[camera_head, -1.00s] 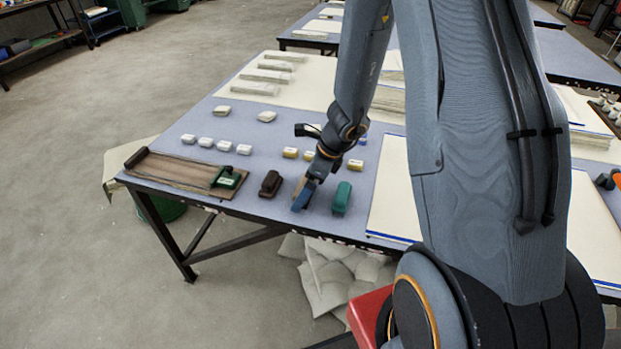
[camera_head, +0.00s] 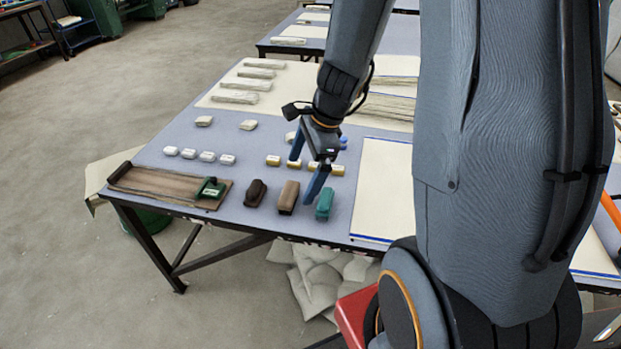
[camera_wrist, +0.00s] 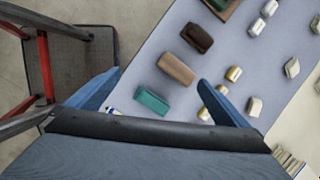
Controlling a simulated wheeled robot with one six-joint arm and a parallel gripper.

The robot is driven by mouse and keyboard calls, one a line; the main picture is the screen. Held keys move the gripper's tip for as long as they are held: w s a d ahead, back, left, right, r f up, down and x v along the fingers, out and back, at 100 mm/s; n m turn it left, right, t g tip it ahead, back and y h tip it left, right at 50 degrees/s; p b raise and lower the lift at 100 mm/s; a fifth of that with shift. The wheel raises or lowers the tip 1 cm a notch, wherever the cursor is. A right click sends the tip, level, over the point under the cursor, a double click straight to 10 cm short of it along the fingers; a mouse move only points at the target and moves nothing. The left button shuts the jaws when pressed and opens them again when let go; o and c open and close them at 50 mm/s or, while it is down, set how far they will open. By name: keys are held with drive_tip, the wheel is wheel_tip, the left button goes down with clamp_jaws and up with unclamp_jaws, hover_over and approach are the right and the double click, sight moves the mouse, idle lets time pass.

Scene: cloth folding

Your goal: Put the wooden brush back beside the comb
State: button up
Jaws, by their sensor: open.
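The wooden brush appears to be the tan-brown block (camera_head: 288,197) on the blue-grey table, between a dark brown block (camera_head: 256,193) and a teal-green block (camera_head: 324,204). It also shows in the wrist view (camera_wrist: 177,69), resting apart from both neighbours. I cannot make out which thing is the comb. My gripper (camera_head: 300,184) is open, with nothing held, above the table. In the wrist view its blue fingers (camera_wrist: 160,80) spread wide, with the tan block in view between them. The teal block (camera_wrist: 151,102) shows close to the left finger.
A wooden board (camera_head: 160,184) with a dark end bar and a green block (camera_head: 210,188) lies at the table's left front. Several small white and yellow-banded blocks stand behind the row. A cream sheet (camera_head: 383,190) lies to the right. The table's front edge is close to the row.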

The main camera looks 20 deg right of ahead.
drive_tip(key=s+a+r+n+h, duration=0.1)
drive_tip(key=s+r+n, duration=0.1)
drive_tip(key=s+n, duration=0.3)
drive_tip(key=s+r+n+g+h, duration=0.1)
drive_tip(key=s+n, duration=0.4)
drive_tip(key=n, duration=0.9)
drive_tip(key=shift+s+a+r+n+h, duration=0.35)
drive_tip(key=shift+r+h, duration=0.25)
drive_tip(key=shift+r, duration=0.2)
